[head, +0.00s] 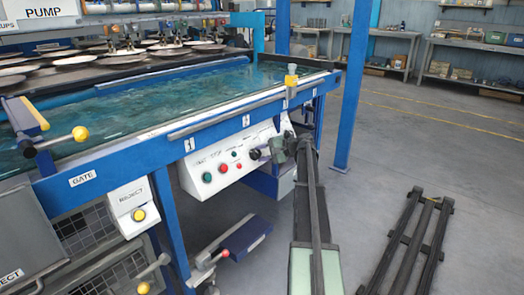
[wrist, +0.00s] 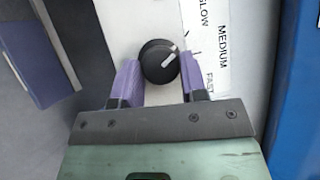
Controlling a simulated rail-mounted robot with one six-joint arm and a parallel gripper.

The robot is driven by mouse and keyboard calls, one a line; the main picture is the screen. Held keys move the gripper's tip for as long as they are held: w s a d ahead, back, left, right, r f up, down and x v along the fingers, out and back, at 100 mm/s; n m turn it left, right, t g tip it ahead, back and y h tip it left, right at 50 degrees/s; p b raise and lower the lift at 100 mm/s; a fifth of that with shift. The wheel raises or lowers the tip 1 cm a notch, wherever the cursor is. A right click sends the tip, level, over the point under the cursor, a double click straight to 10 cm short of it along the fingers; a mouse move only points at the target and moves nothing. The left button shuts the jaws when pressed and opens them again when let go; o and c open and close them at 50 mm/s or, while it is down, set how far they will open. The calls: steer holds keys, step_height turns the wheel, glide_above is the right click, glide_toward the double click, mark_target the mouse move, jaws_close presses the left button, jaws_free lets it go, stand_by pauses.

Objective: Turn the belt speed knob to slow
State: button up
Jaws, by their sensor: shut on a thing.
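The belt speed knob (wrist: 158,60) is round and black with a white pointer line. The line slants to the upper right, toward the label strip. The white strip (wrist: 222,45) reads SLOW at the top, MEDIUM, then FAST lowest. My gripper (wrist: 158,72) has a purple finger on each side of the knob and is shut on it. In the head view my gripper (head: 264,152) is at the right part of the white control panel (head: 212,187), and it largely hides the knob there.
Left of my gripper on the panel are a green button (head: 207,177) and red buttons (head: 223,168). A blue-framed water tank (head: 150,105) stands above. A REJECT box (head: 128,202) with a yellow button is further left. Open floor (head: 400,150) lies to the right.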

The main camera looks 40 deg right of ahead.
steer(key=shift+w+r+n+g+p, duration=0.1)
steer(key=shift+r+n+g+p, duration=0.1)
steer(key=shift+n+g+p, duration=0.7)
steer(key=shift+n, duration=0.4)
steer(key=o, duration=0.9)
steer(key=shift+d, duration=0.1)
steer(key=p+v, duration=0.4)
steer(key=v, duration=0.6)
steer(key=shift+s+d, duration=0.1)
steer(key=shift+s, duration=0.35)
